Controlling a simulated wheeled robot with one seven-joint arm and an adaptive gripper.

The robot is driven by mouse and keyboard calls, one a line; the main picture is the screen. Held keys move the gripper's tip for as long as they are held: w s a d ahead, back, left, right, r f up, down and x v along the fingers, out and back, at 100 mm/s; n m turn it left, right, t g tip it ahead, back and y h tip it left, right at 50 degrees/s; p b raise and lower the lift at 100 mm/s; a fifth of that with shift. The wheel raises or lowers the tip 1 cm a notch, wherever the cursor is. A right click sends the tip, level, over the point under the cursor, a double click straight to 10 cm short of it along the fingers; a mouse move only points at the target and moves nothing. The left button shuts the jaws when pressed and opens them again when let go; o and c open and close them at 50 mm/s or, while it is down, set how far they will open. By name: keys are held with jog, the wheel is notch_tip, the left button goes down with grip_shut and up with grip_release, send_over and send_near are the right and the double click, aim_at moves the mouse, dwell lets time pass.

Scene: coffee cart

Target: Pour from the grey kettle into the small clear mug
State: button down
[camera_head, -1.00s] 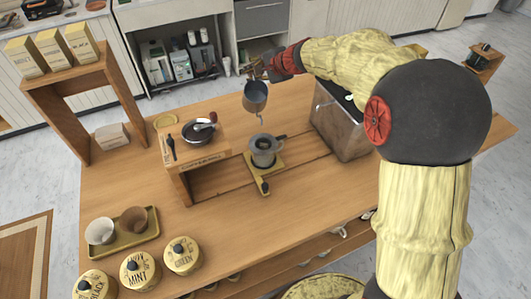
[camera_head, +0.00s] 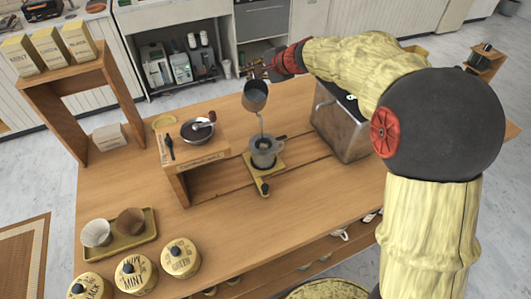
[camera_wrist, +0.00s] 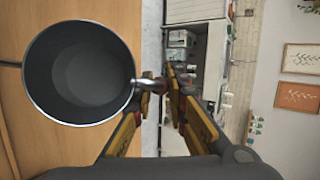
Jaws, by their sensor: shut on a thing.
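The grey kettle (camera_head: 254,97) hangs in the air above the table, held by my gripper (camera_head: 264,70). Its open top faces the head camera, and its thin spout points down toward the mug. In the wrist view the kettle's round mouth (camera_wrist: 80,75) fills the left side, with its dark inside showing. My gripper (camera_wrist: 165,85) is shut on the kettle's handle beside the rim. The small clear mug (camera_head: 264,155) stands upright on a yellow-and-wood stand (camera_head: 252,170). The spout end is just above or at the mug's rim. I cannot tell whether liquid is flowing.
A wooden riser (camera_head: 205,158) with a dark bowl (camera_head: 197,132) is left of the mug. A metal-sided box (camera_head: 340,125) stands close on the right. A tray (camera_head: 130,240) with two cups and several lidded tins (camera_head: 180,262) are at the front left.

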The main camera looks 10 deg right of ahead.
aim_at(253, 87)
jog(key=shift+s+r+t+b, duration=0.2)
jog(key=shift+r+b, duration=0.15)
jog(key=shift+b, duration=0.6)
jog(key=shift+s+r+t+b, duration=0.1)
jog(key=shift+r+t+b, duration=0.2)
jog(key=shift+b, duration=0.6)
jog(key=shift+w+f+g+p, duration=0.25)
jog(key=shift+f+g+p, duration=0.25)
jog(key=shift+p, duration=1.05)
jog(key=shift+w+f+g+p, duration=0.25)
jog(key=shift+f+g+p, duration=0.25)
jog(key=shift+p, duration=1.05)
jog(key=shift+w+f+m+g+p, duration=0.15)
jog(key=shift+f+g+p, duration=0.6)
jog(key=shift+p, duration=1.55)
jog(key=shift+f+m+g+p, duration=0.25)
jog(key=shift+f+p, duration=1.05)
jog(key=shift+p, duration=1)
jog(key=shift+w+f+m+g+p, duration=0.15)
jog(key=shift+f+g+p, duration=0.6)
jog(key=shift+p, duration=1.55)
